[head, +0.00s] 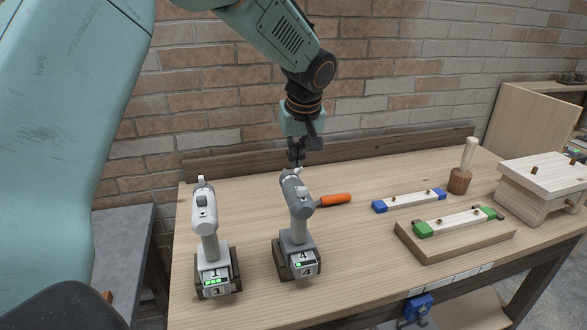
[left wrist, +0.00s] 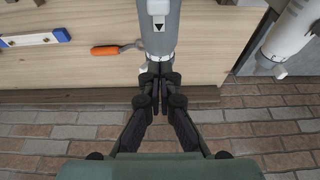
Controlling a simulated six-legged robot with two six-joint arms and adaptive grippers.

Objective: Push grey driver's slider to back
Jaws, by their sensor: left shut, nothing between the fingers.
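The grey driver (head: 299,215) stands upright on its base marked 4. Its slider (head: 300,187) is on top of the head, and the wrist view shows a light slider (left wrist: 158,22) with a dark arrow mark. My left gripper (head: 296,160) is shut and empty, pointing down just behind the driver's head on the wall side. In the wrist view my left fingertips (left wrist: 159,78) are together at the rear end of the grey driver (left wrist: 160,48). I cannot tell whether they touch it. My right gripper is not in view.
A white driver (head: 207,230) stands left of the grey one on a base marked 1. An orange-handled tool (head: 334,199) lies right of the grey driver. A brick wall (head: 400,75) rises behind the table.

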